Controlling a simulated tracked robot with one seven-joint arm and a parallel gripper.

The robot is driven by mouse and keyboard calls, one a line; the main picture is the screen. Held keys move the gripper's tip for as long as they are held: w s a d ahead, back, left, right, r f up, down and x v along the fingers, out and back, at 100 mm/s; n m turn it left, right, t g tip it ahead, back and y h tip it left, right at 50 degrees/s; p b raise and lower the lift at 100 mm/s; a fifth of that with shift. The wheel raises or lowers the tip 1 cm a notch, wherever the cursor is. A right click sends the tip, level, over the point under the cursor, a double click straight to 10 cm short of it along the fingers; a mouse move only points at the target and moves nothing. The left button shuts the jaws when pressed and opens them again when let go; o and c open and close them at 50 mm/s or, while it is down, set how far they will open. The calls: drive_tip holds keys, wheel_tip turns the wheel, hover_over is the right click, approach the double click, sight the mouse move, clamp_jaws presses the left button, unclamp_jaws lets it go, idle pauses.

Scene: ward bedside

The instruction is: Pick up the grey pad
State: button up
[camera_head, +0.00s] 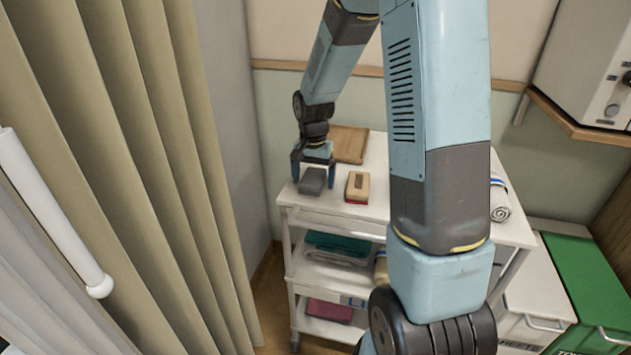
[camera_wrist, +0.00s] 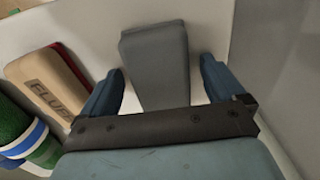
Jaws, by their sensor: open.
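The grey pad (camera_head: 312,181) lies on the top shelf of the white trolley (camera_head: 347,218), near its left end. My gripper (camera_head: 313,178) is above the pad, pointing down, with its blue fingers apart. In the wrist view the grey pad (camera_wrist: 157,62) lies ahead of and between the open fingers of my gripper (camera_wrist: 162,85). A gap shows between the pad and each finger, and nothing is held. The pad's near end is hidden behind the dark gripper bar.
A wood-topped, red-based block (camera_head: 358,186) lies right of the pad; the left finger is close to it in the wrist view (camera_wrist: 48,82). A wooden board (camera_head: 348,144) lies behind. A rolled towel (camera_head: 499,200) is at the right. Curtains (camera_head: 130,150) hang left.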

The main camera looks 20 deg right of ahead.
drive_tip(key=c, duration=1)
drive_tip(key=shift+c, duration=0.2)
drive_tip(key=shift+r, duration=0.1)
drive_tip(key=shift+r, duration=0.6)
drive_tip(key=s+a+r, duration=0.4)
drive_tip(key=s+r, duration=0.7)
drive_tip(key=s, duration=0.2)
drive_tip(key=shift+s+r, duration=0.2)
drive_tip(key=shift+r, duration=0.15)
